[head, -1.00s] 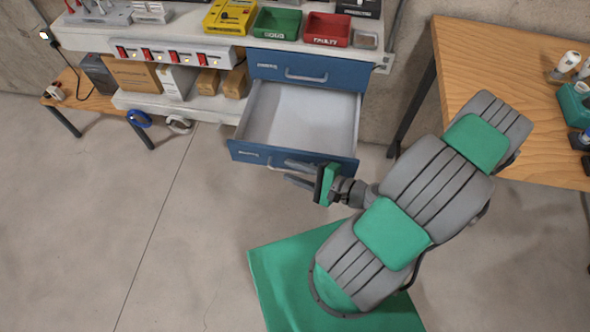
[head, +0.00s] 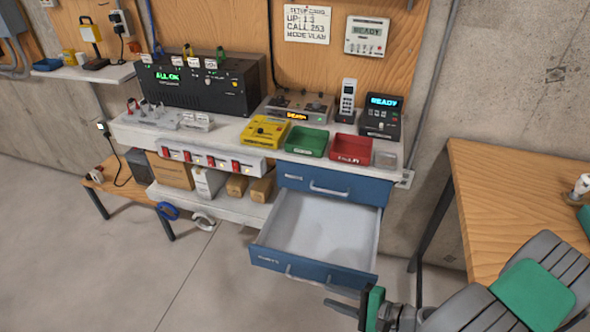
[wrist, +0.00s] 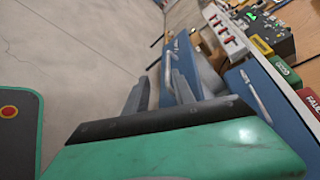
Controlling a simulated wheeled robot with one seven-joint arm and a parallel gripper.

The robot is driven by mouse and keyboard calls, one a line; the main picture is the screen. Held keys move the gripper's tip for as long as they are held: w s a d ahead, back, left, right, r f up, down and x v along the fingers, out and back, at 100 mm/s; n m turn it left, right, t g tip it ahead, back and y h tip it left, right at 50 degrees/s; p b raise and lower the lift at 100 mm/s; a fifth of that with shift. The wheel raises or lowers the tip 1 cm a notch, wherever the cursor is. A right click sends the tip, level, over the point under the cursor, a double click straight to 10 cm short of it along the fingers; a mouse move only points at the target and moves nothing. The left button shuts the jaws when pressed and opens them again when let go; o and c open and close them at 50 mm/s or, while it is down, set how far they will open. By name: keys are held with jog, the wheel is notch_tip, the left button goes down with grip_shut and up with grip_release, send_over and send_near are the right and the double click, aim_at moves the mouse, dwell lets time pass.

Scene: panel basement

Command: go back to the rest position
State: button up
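My gripper (head: 334,297) is at the bottom right of the head view, just in front of the open lower blue drawer (head: 310,268). Its two grey fingers are apart with nothing between them. In the wrist view my gripper (wrist: 158,82) points toward the drawer's blue front, and its fingers cover part of that front and its handle. The fingers look clear of the handle, but the exact gap is hard to tell. The drawer is pulled out and looks empty inside. My grey and green arm reaches in from the lower right.
A closed blue drawer (head: 334,186) sits above the open one. A wooden table (head: 500,195) stands at right, close to my arm. The floor (head: 90,270) at left is clear.

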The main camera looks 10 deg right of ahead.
notch_tip(320, 180, up, 21)
jog(key=a+n+g+h, duration=0.2)
jog(key=n+g+h, duration=0.3)
jog(key=n+h, duration=0.6)
jog(key=n, duration=0.3)
jog(key=shift+s+g, duration=0.25)
jog(key=shift+g, duration=0.15)
